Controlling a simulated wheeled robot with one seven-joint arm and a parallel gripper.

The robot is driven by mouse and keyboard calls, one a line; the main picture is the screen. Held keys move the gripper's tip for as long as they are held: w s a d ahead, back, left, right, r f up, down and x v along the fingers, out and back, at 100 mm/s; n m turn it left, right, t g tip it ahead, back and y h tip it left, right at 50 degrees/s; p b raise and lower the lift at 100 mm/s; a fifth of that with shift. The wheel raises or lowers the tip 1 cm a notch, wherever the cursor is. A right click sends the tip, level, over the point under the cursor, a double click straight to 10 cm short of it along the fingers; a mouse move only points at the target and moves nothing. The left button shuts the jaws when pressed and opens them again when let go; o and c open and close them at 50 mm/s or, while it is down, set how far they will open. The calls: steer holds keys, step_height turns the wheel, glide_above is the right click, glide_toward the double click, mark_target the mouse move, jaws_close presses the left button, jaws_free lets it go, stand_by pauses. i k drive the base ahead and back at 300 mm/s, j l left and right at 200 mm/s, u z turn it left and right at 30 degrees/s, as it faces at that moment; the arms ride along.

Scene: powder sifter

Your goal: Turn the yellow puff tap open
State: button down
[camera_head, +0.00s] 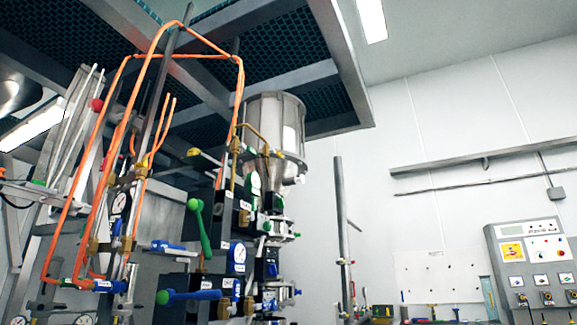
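A small lever handle with a yellow tip (194,152) sticks out to the left of the pipework, at mid-height left of the steel hopper. It is small, and I cannot read a label that names it as the puff tap. Its lever slants down to the right towards the pipes. I cannot tell whether the tap is open or closed. My gripper does not show in this view.
A steel hopper (274,125) hangs above the valve stack. A green lever (203,228) and a blue lever with a green knob (188,296) jut out below. Orange hoses (85,190) run at left. A control panel (530,262) stands at right.

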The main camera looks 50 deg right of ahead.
mark_target(278, 153)
steer(key=l, duration=0.5)
steer(key=k+l, duration=0.15)
steer(key=l, duration=0.35)
steer(key=l+u, duration=0.1)
steer(key=l, duration=0.4)
steer(key=k+l, duration=0.15)
steer(key=l, duration=0.35)
steer(key=k+l, duration=0.1)
steer(key=l, duration=0.4)
steer(key=k+l, duration=0.1)
steer(key=l, duration=0.4)
steer(key=u, duration=0.05)
